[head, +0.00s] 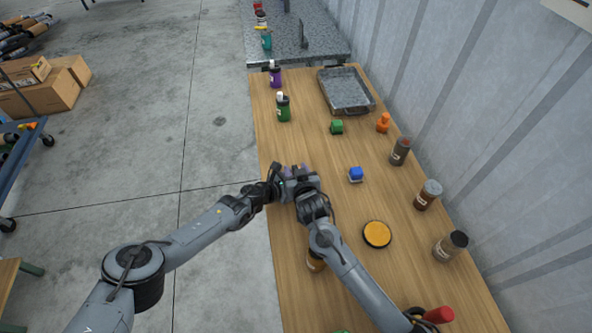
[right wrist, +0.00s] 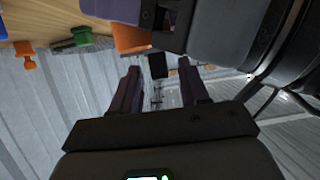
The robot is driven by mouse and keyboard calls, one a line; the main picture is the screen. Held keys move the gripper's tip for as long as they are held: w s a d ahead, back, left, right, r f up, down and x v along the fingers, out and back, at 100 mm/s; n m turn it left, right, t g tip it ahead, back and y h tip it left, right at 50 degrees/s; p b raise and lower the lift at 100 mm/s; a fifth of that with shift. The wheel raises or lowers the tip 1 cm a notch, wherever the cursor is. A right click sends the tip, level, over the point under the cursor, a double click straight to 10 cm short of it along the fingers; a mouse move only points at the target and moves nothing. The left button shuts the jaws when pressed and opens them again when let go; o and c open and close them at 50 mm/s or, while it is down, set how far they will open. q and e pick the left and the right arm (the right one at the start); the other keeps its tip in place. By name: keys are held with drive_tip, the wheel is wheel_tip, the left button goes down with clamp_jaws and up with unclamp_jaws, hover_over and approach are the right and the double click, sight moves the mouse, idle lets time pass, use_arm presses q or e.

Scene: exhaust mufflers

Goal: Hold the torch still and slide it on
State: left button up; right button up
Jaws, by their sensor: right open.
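My right gripper (head: 292,172) is over the left edge of the wooden table, right against my left gripper (head: 274,180). In the right wrist view its two dark purple fingers (right wrist: 160,82) stand apart, so it is open. A small black block-like part (right wrist: 158,66) shows between the fingertips; I cannot tell whether they touch it. An orange-brown piece (right wrist: 130,39) is beside it, next to a large grey arm or gripper body. I cannot make out a torch for certain. Whether my left gripper is open or shut is hidden.
A corrugated wall (head: 480,110) bounds the right side.

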drive_tip(key=shift+c, duration=0.4)
clamp_jaws()
use_arm(q)
drive_tip(key=shift+d, duration=0.1)
use_arm(e)
drive_tip(key=shift+w+d, duration=0.2)
drive_tip(key=shift+d, duration=0.5)
drive_tip(key=shift+w+d, duration=0.2)
drive_tip(key=shift+d, duration=0.5)
drive_tip(key=shift+o, duration=0.4)
unclamp_jaws()
drive_tip(key=shift+a, duration=0.1)
drive_tip(key=shift+s, duration=0.1)
